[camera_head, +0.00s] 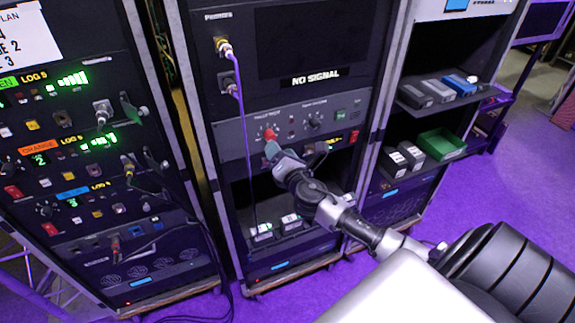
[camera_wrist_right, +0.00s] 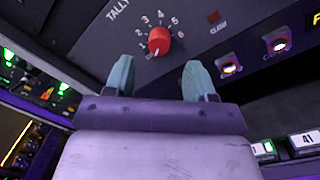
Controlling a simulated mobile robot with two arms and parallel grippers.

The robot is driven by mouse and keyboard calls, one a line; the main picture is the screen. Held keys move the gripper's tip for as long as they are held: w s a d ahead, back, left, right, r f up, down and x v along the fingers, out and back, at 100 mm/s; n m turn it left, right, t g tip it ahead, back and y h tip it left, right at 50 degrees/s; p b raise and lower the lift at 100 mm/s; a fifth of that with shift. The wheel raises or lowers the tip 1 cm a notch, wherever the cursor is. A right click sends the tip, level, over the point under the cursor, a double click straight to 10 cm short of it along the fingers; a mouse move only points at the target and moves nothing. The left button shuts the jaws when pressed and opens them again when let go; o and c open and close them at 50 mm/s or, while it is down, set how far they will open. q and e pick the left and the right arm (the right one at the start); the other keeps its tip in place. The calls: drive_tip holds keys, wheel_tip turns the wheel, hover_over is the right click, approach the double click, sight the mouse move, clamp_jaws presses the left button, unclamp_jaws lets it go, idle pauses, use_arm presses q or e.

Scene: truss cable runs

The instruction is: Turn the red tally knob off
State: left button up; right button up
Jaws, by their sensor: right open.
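The red tally knob (camera_wrist_right: 159,41) sits on a grey panel under the lettering "TALLY", with numbers 1 to 6 around it. Its white mark points downward in the right wrist view; the label there is too small to read. In the head view the knob (camera_head: 269,134) is on the middle rack's panel, just beyond my right gripper (camera_head: 271,148). My right gripper (camera_wrist_right: 159,77) is open, its two greenish fingers spread either side of the knob's line but below it in the wrist view. No finger visibly touches the knob. My left gripper is out of view.
A dark red button (camera_wrist_right: 214,17) and lit sockets (camera_wrist_right: 229,67) lie right of the knob. A purple cable (camera_head: 245,150) hangs left of my gripper. A black screen (camera_head: 315,40) labelled "NO SIGNAL" is above. The left rack (camera_head: 80,150) carries lit units and cables.

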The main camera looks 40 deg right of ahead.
drive_tip(key=b+v, duration=0.1)
drive_tip(key=v, duration=0.4)
drive_tip(key=shift+s+a, duration=0.1)
drive_tip(key=shift+s, duration=0.2)
drive_tip(key=s+f+m+g+b, duration=0.1)
drive_tip(key=s+f+m+g, duration=0.25)
drive_tip(key=f, duration=0.75)
drive_tip(key=s+f+m+g, duration=0.2)
drive_tip(key=s+f+m, duration=0.15)
drive_tip(key=f, duration=0.85)
drive_tip(key=s+f+m+g+b, duration=0.1)
drive_tip(key=s+f+m+g, duration=0.25)
drive_tip(key=f, duration=0.75)
drive_tip(key=s+a+f+m+g+y, duration=0.1)
drive_tip(key=s+a+f+m+g, duration=0.1)
drive_tip(key=s+a+f+m, duration=0.2)
drive_tip(key=s+a+f+m+g+y+b, duration=0.1)
drive_tip(key=s+a+f+m+g, duration=0.2)
drive_tip(key=s+f, duration=0.7)
drive_tip(key=s+a+f+m+g+y, duration=0.1)
drive_tip(key=s+a+f+m+g, duration=0.2)
drive_tip(key=s, duration=1.5)
wheel_tip(320, 180, down, 5)
drive_tip(key=shift+a+r+m+y, duration=0.2)
drive_tip(key=shift+a+m+y, duration=0.2)
drive_tip(key=shift+a+m, duration=0.55)
